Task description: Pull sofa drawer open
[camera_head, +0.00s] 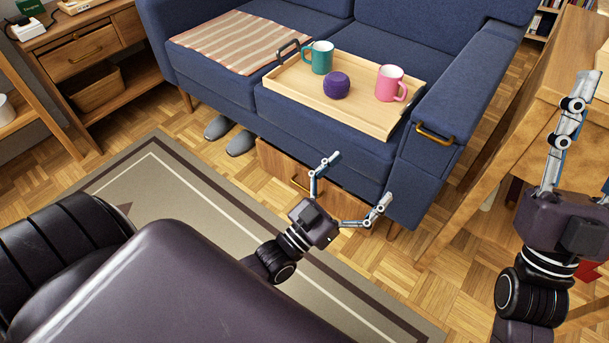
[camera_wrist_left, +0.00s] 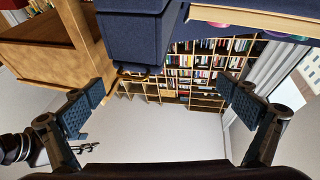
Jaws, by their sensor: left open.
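The sofa drawer (camera_head: 273,160) is a wooden front low under the blue sofa (camera_head: 330,120) in the head view. It looks shut, with a brass handle (camera_head: 299,184) on its face. My left gripper (camera_head: 356,186) is open and empty in front of the drawer, its fingers spread and covering part of the front. The handle is left of the fingers, not between them. In the left wrist view the open fingers (camera_wrist_left: 165,105) have nothing between them, and I cannot make out the drawer there. My right gripper (camera_head: 577,125) is at the right edge, partly cut off.
A wooden tray (camera_head: 300,85) on the sofa holds a teal mug (camera_head: 319,57), a pink mug (camera_head: 390,83) and a purple ball-like thing (camera_head: 336,85). Grey slippers (camera_head: 240,143) stand left of the drawer. A wooden table (camera_head: 500,140) is at the right. A rug (camera_head: 200,200) covers the floor.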

